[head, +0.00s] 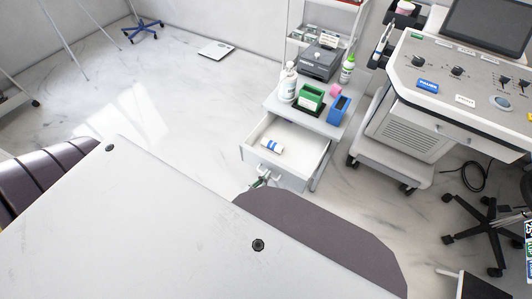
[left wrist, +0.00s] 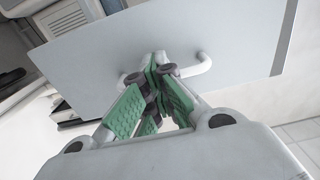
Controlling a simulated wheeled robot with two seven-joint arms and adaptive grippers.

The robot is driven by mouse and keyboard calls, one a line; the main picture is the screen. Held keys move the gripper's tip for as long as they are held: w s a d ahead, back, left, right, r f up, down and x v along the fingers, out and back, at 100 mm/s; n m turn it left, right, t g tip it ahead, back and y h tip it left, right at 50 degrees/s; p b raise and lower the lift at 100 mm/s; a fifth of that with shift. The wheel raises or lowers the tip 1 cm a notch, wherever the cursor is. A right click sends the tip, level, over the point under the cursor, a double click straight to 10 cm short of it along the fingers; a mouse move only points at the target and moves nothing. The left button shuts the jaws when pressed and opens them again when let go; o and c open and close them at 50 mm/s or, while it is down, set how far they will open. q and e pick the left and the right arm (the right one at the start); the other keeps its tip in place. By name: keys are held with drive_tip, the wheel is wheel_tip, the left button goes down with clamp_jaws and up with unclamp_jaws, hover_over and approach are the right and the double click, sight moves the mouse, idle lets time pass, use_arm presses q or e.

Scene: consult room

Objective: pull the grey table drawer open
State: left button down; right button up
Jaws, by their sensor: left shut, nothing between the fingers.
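The grey table drawer (head: 284,168) is pulled out from the small side table (head: 322,126) in the head view. Its inside shows, with a white and blue tube (head: 272,146) lying in it. In the left wrist view the pale drawer front (left wrist: 236,40) fills the upper part, with a white bar handle (left wrist: 204,64) on it. My left gripper (left wrist: 158,68), with green pads, is shut at the handle, its fingertips overlapping the bar's middle in the picture. It shows small at the drawer front in the head view (head: 259,182). My right gripper is not in view.
A white bottle (head: 287,84), a green box (head: 311,96) and a blue holder (head: 339,108) stand on the side table. An ultrasound cart (head: 410,135) stands close on the right. A flat scale (head: 216,49) lies on the floor behind. The floor left of the drawer is clear.

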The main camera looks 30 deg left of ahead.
use_arm(q)
unclamp_jaws()
drive_tip(key=shift+s+f, duration=0.1)
drive_tip(key=shift+f, duration=0.1)
idle(0.4)
drive_tip(key=shift+s, duration=0.15)
drive_tip(key=s, duration=1.1)
drive_tip(key=shift+s+a+r, duration=0.15)
drive_tip(key=shift+s+a, duration=0.05)
drive_tip(key=shift+s, duration=0.05)
idle(0.3)
